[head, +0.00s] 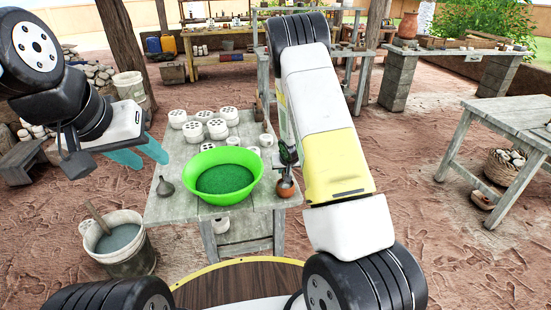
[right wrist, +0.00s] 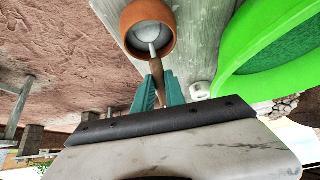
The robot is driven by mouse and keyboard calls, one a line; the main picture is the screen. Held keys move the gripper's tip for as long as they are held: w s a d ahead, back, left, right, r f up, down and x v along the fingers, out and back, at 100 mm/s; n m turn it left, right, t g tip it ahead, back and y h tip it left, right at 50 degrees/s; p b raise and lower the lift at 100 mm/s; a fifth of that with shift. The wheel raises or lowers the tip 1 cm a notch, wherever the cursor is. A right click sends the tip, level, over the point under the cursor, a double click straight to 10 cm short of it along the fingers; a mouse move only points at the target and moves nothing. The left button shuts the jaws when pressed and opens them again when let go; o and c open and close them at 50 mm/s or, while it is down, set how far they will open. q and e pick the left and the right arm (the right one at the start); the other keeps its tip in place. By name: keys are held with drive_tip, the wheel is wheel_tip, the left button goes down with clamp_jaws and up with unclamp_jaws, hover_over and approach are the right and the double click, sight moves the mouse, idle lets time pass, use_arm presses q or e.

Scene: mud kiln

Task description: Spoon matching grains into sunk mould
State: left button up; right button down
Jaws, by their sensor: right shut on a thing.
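A wide bright green bowl (head: 248,187) holding dark green grains (head: 224,180) stands on the grey wooden table (head: 178,206). A small terracotta cup (head: 286,189) stands to its right by the table edge. My right gripper (head: 287,158) is shut on the handle of a spoon (right wrist: 157,72), mostly hidden by my arm in the head view. The spoon's pale bowl is inside or over the mouth of the cup (right wrist: 131,22). Several white moulds with dark holes (head: 217,128) stand behind the bowl. My left gripper (head: 139,153) is open and empty, left of the table.
A small dark flask (head: 165,188) stands at the table's left. Small white cups (head: 266,140) stand behind the terracotta cup. A bucket of grey liquid (head: 120,255) stands on the ground at front left. Another wooden table (head: 510,118) is at right.

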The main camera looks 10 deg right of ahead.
sight(284, 172)
idle(0.4)
drive_tip(key=shift+r, duration=3.7)
